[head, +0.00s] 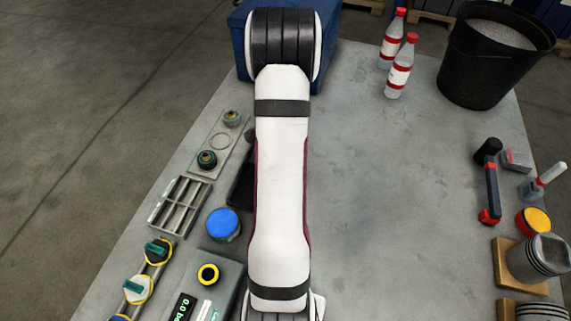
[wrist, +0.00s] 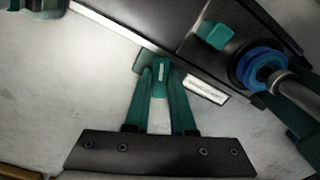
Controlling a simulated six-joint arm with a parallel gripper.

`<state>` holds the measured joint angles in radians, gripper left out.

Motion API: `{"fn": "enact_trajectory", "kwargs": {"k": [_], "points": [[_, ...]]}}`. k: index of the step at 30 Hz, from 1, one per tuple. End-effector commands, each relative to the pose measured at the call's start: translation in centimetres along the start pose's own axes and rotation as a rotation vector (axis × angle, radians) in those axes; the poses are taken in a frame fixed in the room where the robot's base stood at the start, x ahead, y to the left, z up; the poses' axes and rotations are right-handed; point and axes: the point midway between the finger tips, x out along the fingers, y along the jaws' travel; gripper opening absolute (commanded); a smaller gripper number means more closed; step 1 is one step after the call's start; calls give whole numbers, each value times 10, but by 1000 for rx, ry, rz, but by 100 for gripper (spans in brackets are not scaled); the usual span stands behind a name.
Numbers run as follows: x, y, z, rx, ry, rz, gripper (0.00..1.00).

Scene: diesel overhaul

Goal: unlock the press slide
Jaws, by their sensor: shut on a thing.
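My gripper (wrist: 160,84) shows in the wrist view, with its two teal fingers closed together on a small green tab (wrist: 161,72). The tab is at the edge of a dark, flat-sided body (wrist: 180,32), which I take to be part of the press. A second green knob (wrist: 214,35) sits on that body, apart from my fingers. A blue ring (wrist: 262,68) around a metal shaft is to the right. I cannot tell which part is the slide or how its lock is set. In the head view my arm hides the gripper and the held tab.
In the head view, a blue cap (head: 223,224), a grey rack (head: 181,205) and a device with a yellow ring (head: 209,273) lie left of my arm. Two bottles (head: 398,77) and a black bucket (head: 490,60) stand at the back right. The table's middle right is clear.

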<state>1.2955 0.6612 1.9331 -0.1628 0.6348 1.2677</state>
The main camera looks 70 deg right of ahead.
Motion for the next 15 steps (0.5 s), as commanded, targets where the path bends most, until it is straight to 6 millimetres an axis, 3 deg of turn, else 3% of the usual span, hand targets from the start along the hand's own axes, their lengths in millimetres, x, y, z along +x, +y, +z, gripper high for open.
{"fn": "enact_trajectory", "kwargs": {"k": [7, 12, 15], "points": [[0, 0, 0, -24, 0, 0, 0], [0, 0, 0, -341, 0, 0, 0], [0, 0, 0, -432, 0, 0, 0]]}}
